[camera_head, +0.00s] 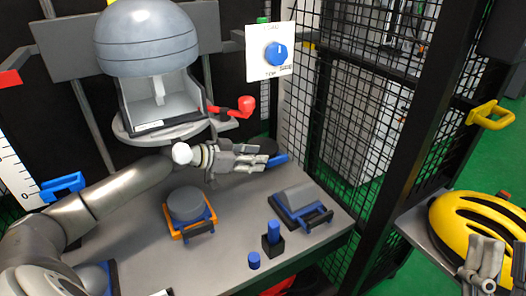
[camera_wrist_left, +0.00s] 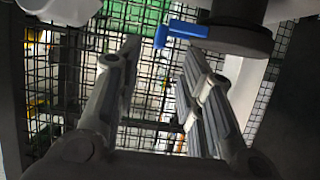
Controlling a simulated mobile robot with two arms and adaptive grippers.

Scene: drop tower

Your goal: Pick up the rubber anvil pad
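My left gripper (camera_head: 262,156) reaches in over the back of the grey table, with its fingers pointing right. In the left wrist view its fingers (camera_wrist_left: 160,70) are apart with nothing between them. A dark round disc with a blue handle (camera_head: 279,158), which looks like the rubber anvil pad, lies just beyond the fingers and is partly hidden by them. In the left wrist view the dark disc (camera_wrist_left: 236,38) and its blue handle are at the upper right, outside the fingers. My right gripper (camera_head: 484,262) is at the lower right by the helmet; its opening is unclear.
A grey round block on an orange holder (camera_head: 187,205) and a grey block on a blue holder (camera_head: 297,203) stand on the table (camera_head: 222,258). Small blue-topped pieces (camera_head: 272,237) are near the front. A yellow helmet (camera_head: 475,225) sits right. Mesh fencing borders the table.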

